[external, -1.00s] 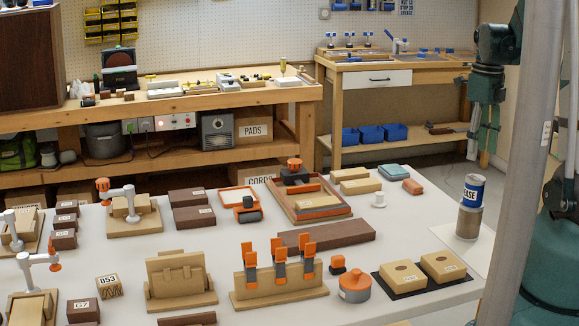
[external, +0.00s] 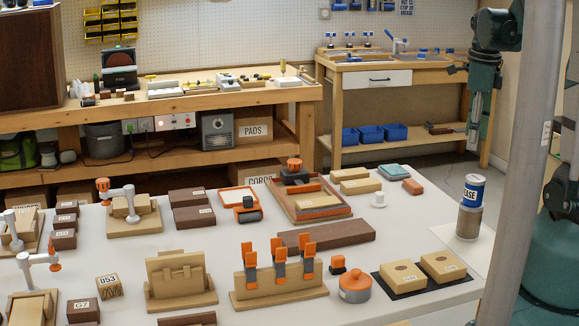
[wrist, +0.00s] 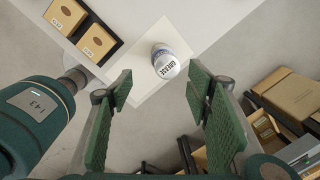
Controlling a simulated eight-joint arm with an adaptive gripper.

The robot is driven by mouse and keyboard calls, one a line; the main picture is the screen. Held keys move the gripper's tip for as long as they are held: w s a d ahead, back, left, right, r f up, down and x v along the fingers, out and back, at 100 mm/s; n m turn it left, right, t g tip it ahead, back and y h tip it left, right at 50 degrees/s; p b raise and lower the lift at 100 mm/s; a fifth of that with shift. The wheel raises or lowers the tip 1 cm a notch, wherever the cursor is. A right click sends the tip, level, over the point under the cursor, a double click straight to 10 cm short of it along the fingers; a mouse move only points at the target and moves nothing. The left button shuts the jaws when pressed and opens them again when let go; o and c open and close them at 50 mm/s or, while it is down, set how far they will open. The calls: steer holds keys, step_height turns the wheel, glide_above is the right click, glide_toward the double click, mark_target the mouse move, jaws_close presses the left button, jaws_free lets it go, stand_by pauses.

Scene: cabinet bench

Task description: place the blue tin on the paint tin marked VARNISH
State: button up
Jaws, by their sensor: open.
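The blue tin (external: 473,189), with a white label reading "EASE" in part, sits upright on top of a brownish-grey tin (external: 468,223) at the table's right end. No VARNISH marking is readable on the lower tin. In the wrist view the blue tin (wrist: 164,62) shows from above, beyond and between my fingertips, and mostly covers the lower tin. My gripper (external: 476,128) is above the stacked tins, apart from them, pointing down. In the wrist view my gripper (wrist: 160,85) is open and empty, its green pads wide apart.
A white sheet (external: 445,235) lies under the tins. Two tan blocks (external: 443,266) on a black mat stand in front of them. Cardboard boxes (wrist: 285,95) lie on the floor in the wrist view. Space right around the tins is clear.

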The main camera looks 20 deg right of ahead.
steer(key=s+a+r+n+t, duration=0.3)
steer(key=s+a+r+n, duration=0.4)
steer(key=n, duration=0.6)
steer(key=s+a+r+n+t, duration=0.3)
steer(key=s+a+r+n, duration=0.4)
steer(key=n, duration=0.6)
steer(key=shift+a+r+n, duration=0.15)
steer(key=shift+a+n, duration=0.15)
steer(key=shift+a, duration=0.95)
